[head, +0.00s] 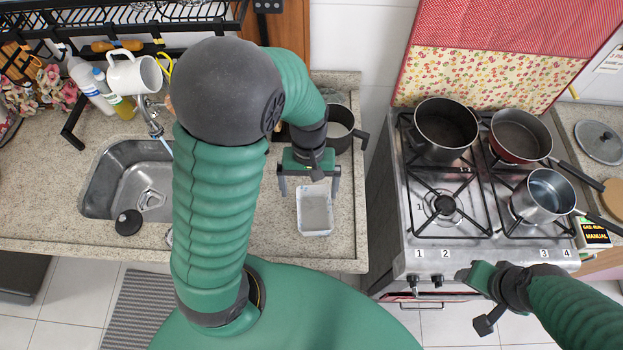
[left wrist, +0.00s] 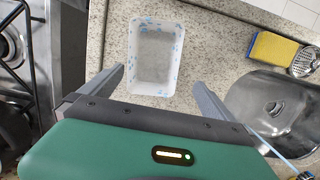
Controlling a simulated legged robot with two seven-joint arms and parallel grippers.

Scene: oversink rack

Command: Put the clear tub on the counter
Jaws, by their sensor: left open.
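The clear tub (head: 315,211) sits upright on the stone counter (head: 345,245), near its right end. The tub also shows in the left wrist view (left wrist: 153,62), with bluish marks around its rim. My left gripper (head: 309,192) is open and empty, just behind the tub in the head view. In the left wrist view its two fingers (left wrist: 155,82) are apart, on either side of the tub's near end, and no contact shows. My right gripper (head: 474,298) is low in front of the stove; its jaw opening is not clear.
The metal sink (head: 105,190) is left of my left arm; a yellow sponge (left wrist: 272,50) lies beside it. A dark pot (head: 341,117) stands behind the tub. The stove (head: 415,190) with several pans stands right, past a gap. A black rack (head: 170,30) hangs over the sink.

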